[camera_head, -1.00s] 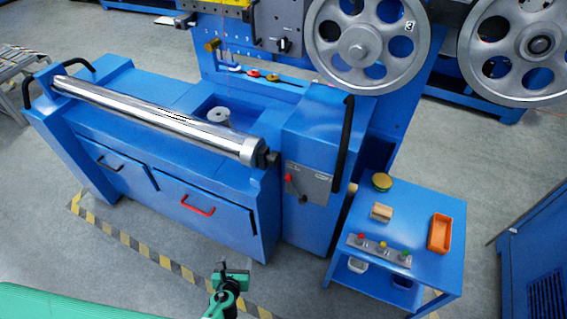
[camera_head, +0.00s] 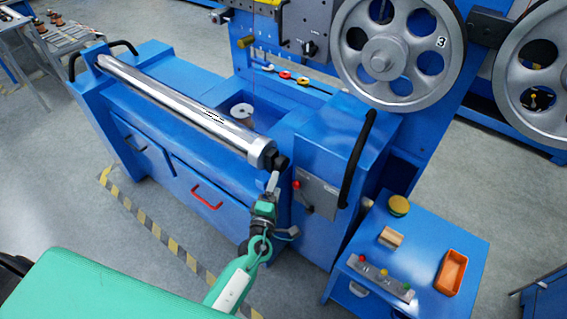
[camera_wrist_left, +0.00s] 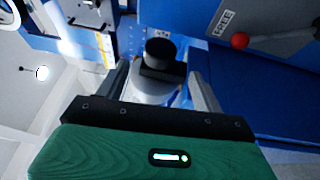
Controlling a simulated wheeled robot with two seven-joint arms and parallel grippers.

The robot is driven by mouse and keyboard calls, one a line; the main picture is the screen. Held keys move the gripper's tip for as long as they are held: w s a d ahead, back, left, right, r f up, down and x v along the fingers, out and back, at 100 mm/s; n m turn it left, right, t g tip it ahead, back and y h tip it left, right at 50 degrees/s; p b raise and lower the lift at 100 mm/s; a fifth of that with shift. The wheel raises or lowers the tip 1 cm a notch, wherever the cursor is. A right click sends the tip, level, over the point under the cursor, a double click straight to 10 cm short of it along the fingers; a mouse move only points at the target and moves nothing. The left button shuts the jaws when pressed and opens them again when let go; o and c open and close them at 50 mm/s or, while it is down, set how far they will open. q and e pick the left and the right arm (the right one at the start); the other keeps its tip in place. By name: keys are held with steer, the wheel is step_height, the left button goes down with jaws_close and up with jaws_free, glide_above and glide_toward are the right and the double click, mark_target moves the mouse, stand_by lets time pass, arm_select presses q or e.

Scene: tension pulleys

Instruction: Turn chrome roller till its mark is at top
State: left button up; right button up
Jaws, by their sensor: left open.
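The chrome roller (camera_head: 180,105) lies across the blue machine, running from upper left to a thick collar near the middle. A dark streak shows on its upper side; I cannot tell if it is the mark. A black end piece (camera_head: 281,160) sticks out at its right end. My left gripper (camera_head: 273,182) is just below and in front of this end. In the left wrist view the open fingers (camera_wrist_left: 162,80) stand apart on either side of the roller's end, whose black piece (camera_wrist_left: 160,57) shows beyond. Contact cannot be told. My right gripper is not in view.
A control plate with a red-knobbed lever (camera_head: 297,185) sits right of the roller's end; the red knob (camera_wrist_left: 239,40) shows close in the wrist view. Large spoked wheels (camera_head: 398,55) stand behind. A blue side table (camera_head: 432,235) holds an orange tray (camera_head: 451,272) and buttons.

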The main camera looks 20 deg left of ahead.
mark_target(280, 171)
arm_select(q)
steer(key=w, duration=0.8)
steer(key=shift+w+a+r, duration=0.1)
steer(key=shift+a+r, duration=0.05)
steer(key=shift+r, duration=0.1)
steer(key=shift+w, duration=0.45)
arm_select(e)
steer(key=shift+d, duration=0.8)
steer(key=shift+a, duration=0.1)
arm_select(q)
steer(key=shift+c, duration=0.9)
steer(key=c, duration=0.7)
steer(key=shift+c, duration=0.6)
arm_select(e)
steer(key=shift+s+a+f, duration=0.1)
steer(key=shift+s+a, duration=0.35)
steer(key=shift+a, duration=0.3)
